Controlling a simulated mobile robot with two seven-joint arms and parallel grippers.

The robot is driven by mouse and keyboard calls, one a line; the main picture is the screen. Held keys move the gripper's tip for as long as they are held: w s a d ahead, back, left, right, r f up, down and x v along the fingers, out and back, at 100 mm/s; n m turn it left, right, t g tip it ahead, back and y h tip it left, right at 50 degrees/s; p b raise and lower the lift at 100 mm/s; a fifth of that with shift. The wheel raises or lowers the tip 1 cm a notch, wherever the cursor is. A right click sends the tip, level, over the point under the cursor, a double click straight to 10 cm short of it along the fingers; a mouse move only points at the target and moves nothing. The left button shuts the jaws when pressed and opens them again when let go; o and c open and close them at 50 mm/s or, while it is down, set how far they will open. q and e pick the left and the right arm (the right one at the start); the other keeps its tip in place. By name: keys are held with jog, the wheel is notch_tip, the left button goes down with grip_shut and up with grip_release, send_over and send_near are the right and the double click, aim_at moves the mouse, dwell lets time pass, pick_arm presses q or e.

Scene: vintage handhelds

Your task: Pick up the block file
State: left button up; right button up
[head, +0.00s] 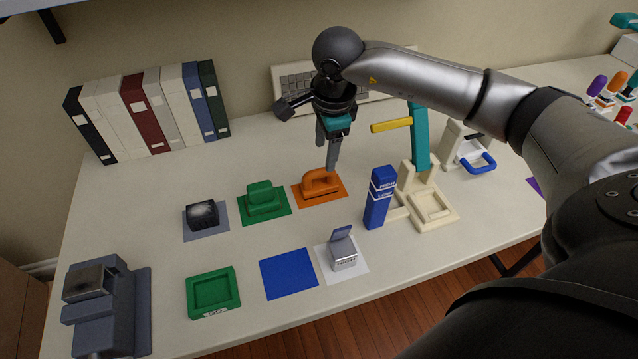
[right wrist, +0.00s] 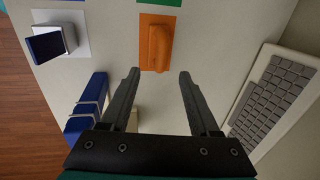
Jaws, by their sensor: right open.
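The block file, as I take it, is an orange block with a rounded handle (head: 318,183) on an orange mat (head: 339,192) near the middle of the table. In the right wrist view the orange block (right wrist: 158,46) lies ahead of the fingertips, roughly centred between them. My right gripper (head: 327,158) is open and empty, above and just behind the block, fingers pointing down; its fingers also show in the right wrist view (right wrist: 159,74). I cannot tell the exact gap to the block. My left gripper is out of view.
A green block (head: 262,198) stands to the left, and a tall blue box (head: 380,198) and a cream stand with a teal lever (head: 420,138) to the right. A keyboard (head: 294,85) lies behind. An empty blue mat (head: 289,273) is in front.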

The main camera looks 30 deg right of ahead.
aim_at(319, 170)
jog(key=f, duration=0.3)
jog(key=w+f+b, duration=0.1)
jog(key=f, duration=0.2)
jog(key=w+f, duration=0.1)
jog(key=f, duration=0.2)
jog(key=shift+w, duration=0.1)
grip_shut()
dwell(0.3)
